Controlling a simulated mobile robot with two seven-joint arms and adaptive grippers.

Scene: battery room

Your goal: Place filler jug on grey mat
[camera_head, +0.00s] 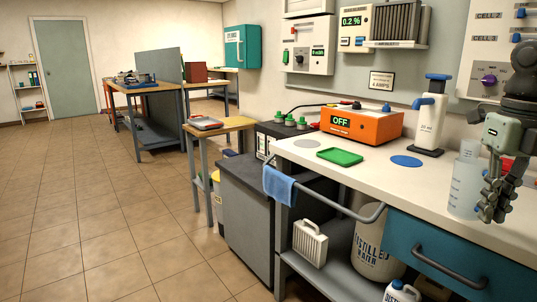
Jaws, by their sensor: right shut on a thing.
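My right gripper (494,184) is at the right edge, over the bench. Its fingers are closed at the right side of a translucent pale bottle (465,184), which is upright; I cannot tell whether its base touches the bench. The round grey mat (306,143) lies bare at the bench's left end. My left gripper is out of view.
A green tray (340,156) and a round blue mat (406,161) lie empty on the bench (390,185). An orange charger (361,125) reading OFF stands behind them. A blue cloth (279,185) hangs on the front rail. A red object is partly hidden behind my gripper.

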